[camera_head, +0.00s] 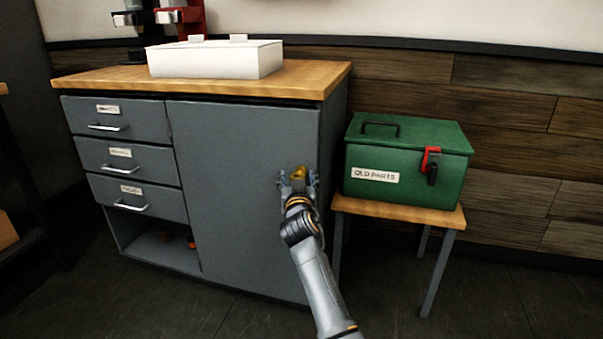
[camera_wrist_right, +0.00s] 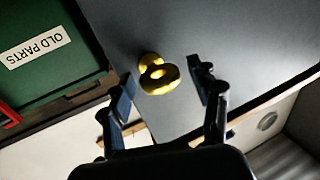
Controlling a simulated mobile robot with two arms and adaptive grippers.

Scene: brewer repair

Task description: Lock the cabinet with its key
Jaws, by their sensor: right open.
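The grey cabinet (camera_head: 235,185) has a wooden top and a large flat door on its right side, which looks closed. My left gripper is not in view.
A green box (camera_head: 405,165) labelled OLD PARTS stands on a small wooden-topped table (camera_head: 445,217) right of the cabinet. A white box (camera_head: 215,60) and red and black machines (camera_head: 190,20) stand on top. Three drawers (camera_head: 125,160) and an open shelf are at the left.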

